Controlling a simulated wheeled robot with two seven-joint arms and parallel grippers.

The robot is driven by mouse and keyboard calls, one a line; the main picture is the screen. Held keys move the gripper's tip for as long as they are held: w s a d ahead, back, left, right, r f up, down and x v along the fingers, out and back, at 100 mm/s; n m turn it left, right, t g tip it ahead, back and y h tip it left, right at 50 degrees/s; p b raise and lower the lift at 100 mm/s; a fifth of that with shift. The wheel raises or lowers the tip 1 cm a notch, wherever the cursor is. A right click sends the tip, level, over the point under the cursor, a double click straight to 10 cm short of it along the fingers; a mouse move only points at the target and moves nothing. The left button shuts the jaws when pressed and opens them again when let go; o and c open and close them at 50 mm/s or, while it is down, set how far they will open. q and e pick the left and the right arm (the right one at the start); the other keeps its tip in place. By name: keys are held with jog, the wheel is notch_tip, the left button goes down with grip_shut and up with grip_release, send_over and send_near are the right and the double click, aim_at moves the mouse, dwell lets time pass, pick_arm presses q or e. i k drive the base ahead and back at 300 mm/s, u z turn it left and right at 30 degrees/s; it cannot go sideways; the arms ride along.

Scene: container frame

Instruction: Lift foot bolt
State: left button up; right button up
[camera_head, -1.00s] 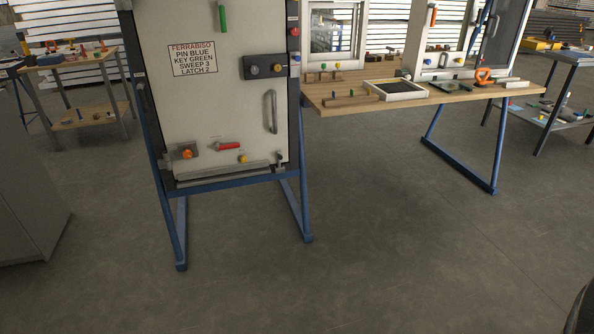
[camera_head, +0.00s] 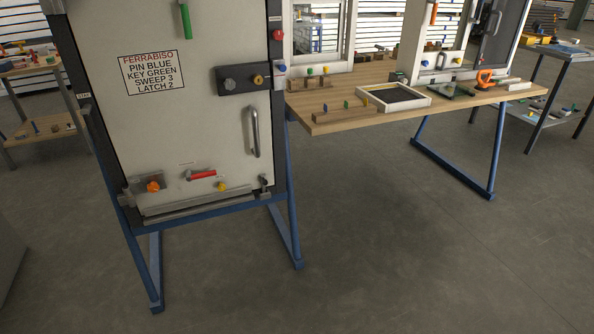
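A pale door panel (camera_head: 150,115) stands upright in a dark frame on a blue stand. Its bottom edge carries several small fittings: an orange knob on a grey plate (camera_head: 153,186) at the left, a red-handled lever (camera_head: 202,175), a yellow knob (camera_head: 221,187), and a small upright grey bolt-like fitting (camera_head: 265,184) at the right corner. Which of these is the foot bolt I cannot tell for certain; none is labelled legibly. Neither of my grippers is in view, and nothing touches the door.
A sign (camera_head: 152,74), a dark lock plate with knobs (camera_head: 243,79) and a bar handle (camera_head: 253,131) are higher on the door. A wooden workbench (camera_head: 340,120) stands to the right on blue legs. The floor in front (camera_head: 370,260) is clear.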

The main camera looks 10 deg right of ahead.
aim_at(265, 182)
jog(key=u, duration=0.35)
jog(key=i, duration=0.95)
jog(key=u, duration=0.6)
